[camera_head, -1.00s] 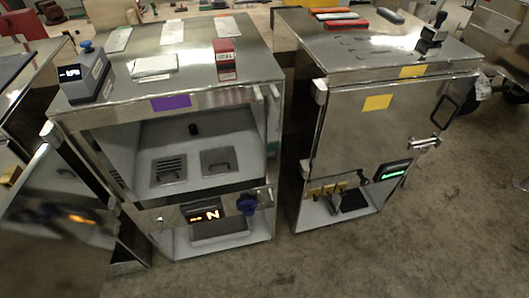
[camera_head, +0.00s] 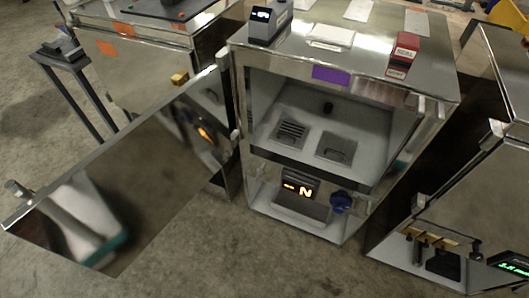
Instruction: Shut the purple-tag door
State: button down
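The purple tag (camera_head: 331,75) is on the top front edge of the middle metal cabinet (camera_head: 447,84). That cabinet's door (camera_head: 130,187) stands wide open, swung out to the left from hinges on the cabinet's left side. Its mirror-like inner face shows a reflection of the cabinet's display. A small latch or handle piece (camera_head: 17,190) sits at the door's free edge, at the far left. The cabinet's upper compartment is open to view, with two grey plates on its floor. My gripper is not in view.
Another metal cabinet (camera_head: 480,190) is at right. Concrete floor (camera_head: 230,265) is clear in front.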

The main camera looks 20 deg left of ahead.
aim_at(99, 215)
jog(key=u, duration=1.55)
jog(key=k+j+u, duration=0.1)
jog(key=j+u, duration=0.15)
jog(key=j, duration=0.3)
